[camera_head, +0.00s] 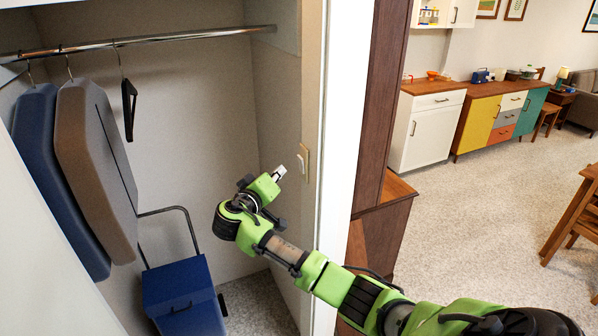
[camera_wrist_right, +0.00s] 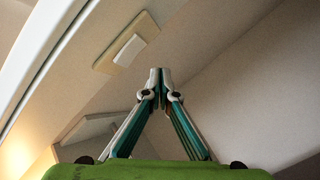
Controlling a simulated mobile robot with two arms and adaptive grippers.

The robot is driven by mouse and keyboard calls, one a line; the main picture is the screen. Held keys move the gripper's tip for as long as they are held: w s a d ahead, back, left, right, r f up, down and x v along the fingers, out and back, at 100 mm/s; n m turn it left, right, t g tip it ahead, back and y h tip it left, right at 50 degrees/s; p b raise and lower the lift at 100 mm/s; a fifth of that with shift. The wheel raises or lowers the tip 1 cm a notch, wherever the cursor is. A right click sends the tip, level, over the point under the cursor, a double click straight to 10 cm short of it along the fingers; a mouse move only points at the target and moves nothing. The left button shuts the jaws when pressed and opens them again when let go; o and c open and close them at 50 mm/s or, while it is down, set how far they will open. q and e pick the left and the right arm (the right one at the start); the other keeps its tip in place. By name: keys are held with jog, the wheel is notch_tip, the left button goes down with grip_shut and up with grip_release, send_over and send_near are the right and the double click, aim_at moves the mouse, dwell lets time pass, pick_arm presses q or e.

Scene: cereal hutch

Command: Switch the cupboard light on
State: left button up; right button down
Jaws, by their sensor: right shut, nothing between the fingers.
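The light switch (camera_head: 301,163) is a white rocker on a beige plate, on the cupboard's right inner wall near the front edge. In the right wrist view the rocker (camera_wrist_right: 129,49) and its plate (camera_wrist_right: 104,64) show just beyond and left of my fingertips. My right gripper (camera_head: 281,171) reaches in from the right, just left of the switch in the head view. In the wrist view its fingertips (camera_wrist_right: 160,73) are together and empty. I cannot tell whether they touch the rocker. My left gripper is not in view.
A metal rail (camera_head: 150,39) crosses the cupboard, with a blue garment (camera_head: 52,180), a brown garment (camera_head: 98,140) and a black hanger (camera_head: 129,108). A blue case (camera_head: 183,292) with a handle stands below. The white door frame (camera_head: 344,130) is close to my right arm.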

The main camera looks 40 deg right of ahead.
jog(key=shift+w+a+r, duration=0.1)
jog(key=shift+w+a, duration=0.05)
jog(key=shift+a, duration=0.5)
jog(key=shift+w+a+r, duration=0.1)
jog(key=shift+w+a, duration=0.05)
jog(key=shift+a, duration=0.45)
